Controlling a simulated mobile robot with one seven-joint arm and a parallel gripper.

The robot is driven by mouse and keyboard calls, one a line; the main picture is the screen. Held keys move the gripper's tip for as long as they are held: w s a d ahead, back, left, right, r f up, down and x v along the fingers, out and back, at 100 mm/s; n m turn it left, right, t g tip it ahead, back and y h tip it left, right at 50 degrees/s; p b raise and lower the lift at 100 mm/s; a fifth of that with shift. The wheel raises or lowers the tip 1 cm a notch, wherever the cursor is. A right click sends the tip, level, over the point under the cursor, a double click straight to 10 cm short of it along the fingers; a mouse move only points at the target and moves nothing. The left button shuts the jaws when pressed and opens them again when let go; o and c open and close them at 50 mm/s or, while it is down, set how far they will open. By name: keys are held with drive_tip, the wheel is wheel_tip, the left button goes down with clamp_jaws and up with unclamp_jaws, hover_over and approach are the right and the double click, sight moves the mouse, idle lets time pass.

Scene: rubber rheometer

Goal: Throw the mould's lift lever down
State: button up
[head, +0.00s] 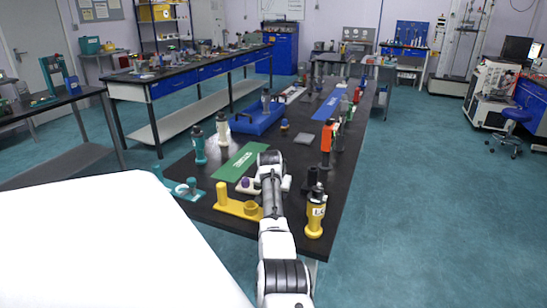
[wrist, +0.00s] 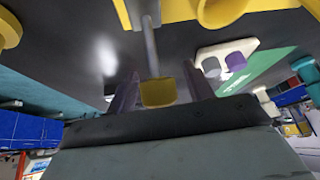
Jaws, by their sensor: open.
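In the wrist view a grey rod with a dull yellow block on its end, which looks like the lift lever (wrist: 158,92), reaches down from a pale grey mount (wrist: 143,13). My gripper (wrist: 160,80) is open, with one dark finger on each side of the yellow end. Clear gaps show beside it, and I cannot tell whether anything touches. In the head view my arm reaches over the near part of the black bench, and my gripper (head: 271,160) hides the lever there. A yellow base (head: 231,206) with a post and a cup is just left of my arm.
A white plate (wrist: 250,46) with a grey and a purple knob lies close by. A green mat (head: 240,160), a teal bottle (head: 198,145) and a cream bottle (head: 223,130) are beyond. A yellow-and-black bottle (head: 315,215) stands right of my arm, near the bench edge.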

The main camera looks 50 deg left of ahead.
drive_tip(key=b+v, duration=0.3)
drive_tip(key=v, duration=1)
drive_tip(key=shift+r, duration=0.25)
drive_tip(key=shift+s, duration=0.15)
